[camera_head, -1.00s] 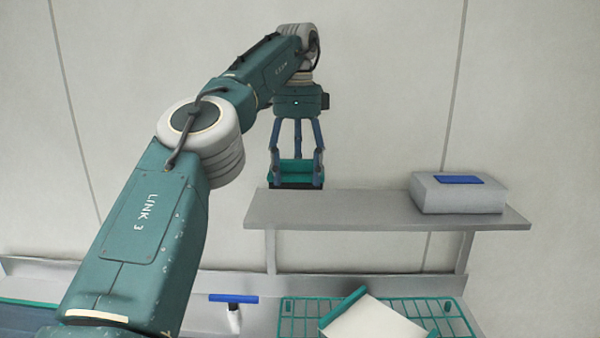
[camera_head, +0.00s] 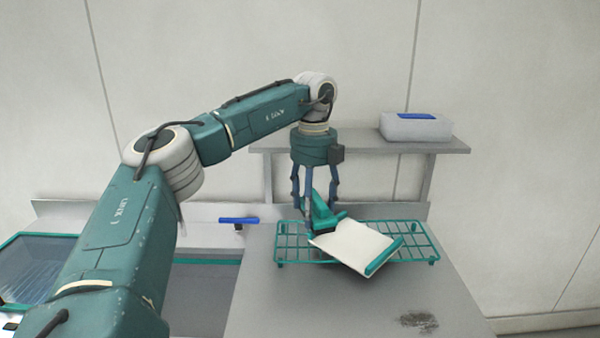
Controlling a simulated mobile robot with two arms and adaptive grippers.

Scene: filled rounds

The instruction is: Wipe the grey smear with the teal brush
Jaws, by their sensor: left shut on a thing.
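My left gripper (camera_head: 315,206) points down over the wire rack and is shut on the teal brush (camera_head: 321,213). The brush is tilted and partly covered by the fingers; its bristles cannot be made out. It overlaps the upper left of a white board in the picture, and I cannot tell whether they touch. The grey smear (camera_head: 418,321) is a dark, mottled patch on the bare grey worktop (camera_head: 300,308), near the bottom of the picture, to the right of and nearer than the gripper. My right gripper is not in view.
The white board (camera_head: 350,245) with teal ends lies tilted on the teal wire rack (camera_head: 290,241). A raised shelf (camera_head: 370,148) behind holds a grey box (camera_head: 412,128). A blue-topped tool (camera_head: 239,220) and a basin (camera_head: 205,290) are left. The worktop around the smear is clear.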

